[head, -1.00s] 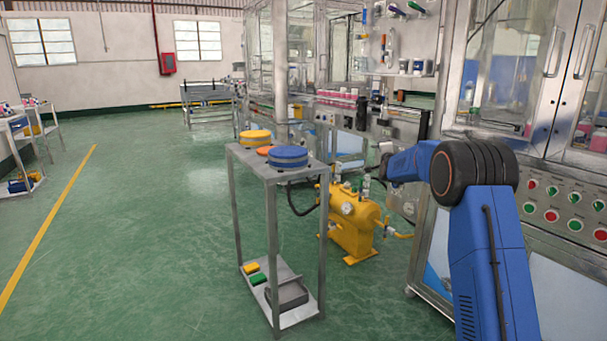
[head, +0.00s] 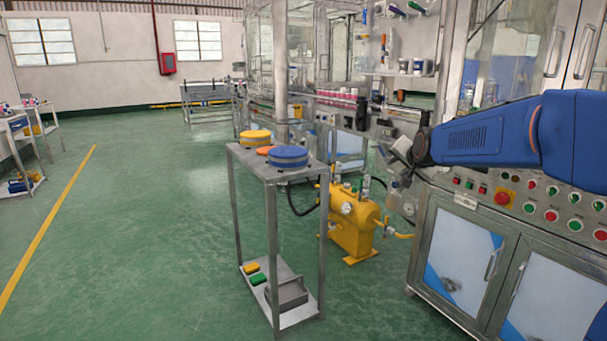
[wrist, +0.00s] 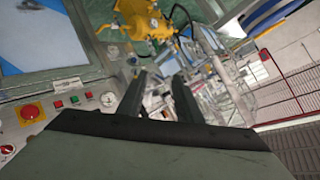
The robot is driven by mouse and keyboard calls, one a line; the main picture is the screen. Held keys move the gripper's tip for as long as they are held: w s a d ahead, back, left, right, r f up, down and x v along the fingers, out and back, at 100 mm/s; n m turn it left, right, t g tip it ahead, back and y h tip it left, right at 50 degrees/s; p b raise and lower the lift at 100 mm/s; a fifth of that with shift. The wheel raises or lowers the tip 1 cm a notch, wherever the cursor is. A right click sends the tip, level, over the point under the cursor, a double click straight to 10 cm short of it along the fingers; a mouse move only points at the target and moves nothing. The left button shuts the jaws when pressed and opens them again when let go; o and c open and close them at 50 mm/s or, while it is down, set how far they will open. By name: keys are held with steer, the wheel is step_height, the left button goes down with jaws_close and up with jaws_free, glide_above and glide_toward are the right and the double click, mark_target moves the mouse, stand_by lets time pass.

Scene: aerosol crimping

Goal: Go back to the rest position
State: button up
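My gripper shows in the wrist view (wrist: 160,80) with its two dark fingers apart and nothing seen between them. It is open. In the head view my blue arm reaches in from the right edge, level, in front of the machine. The small grey end of it, at the arm's left tip, is partly hidden and hard to make out. The arm's end hangs in the air to the right of the grey trolley (head: 272,176), clear of it.
The trolley holds a blue round stack (head: 288,157), a yellow one (head: 255,137) and an orange disc (head: 265,151). A yellow pump unit (head: 353,222) stands behind it. The machine's control panel (head: 540,206) is close to my arm. Green floor is free at left.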

steer(key=s+f+n+g, duration=0.2)
steer(key=s+f, duration=0.4)
steer(key=s, duration=1)
steer(key=s+f+n+g, duration=0.3)
steer(key=s+f, duration=0.3)
steer(key=s, duration=1.1)
steer(key=s+f+n+g, duration=0.2)
steer(key=s+f, duration=0.4)
steer(key=s, duration=1)
steer(key=shift+s+a+n, duration=0.15)
steer(key=shift+a+n, duration=0.2)
steer(key=shift+n, duration=0.25)
steer(key=shift+d, duration=0.1)
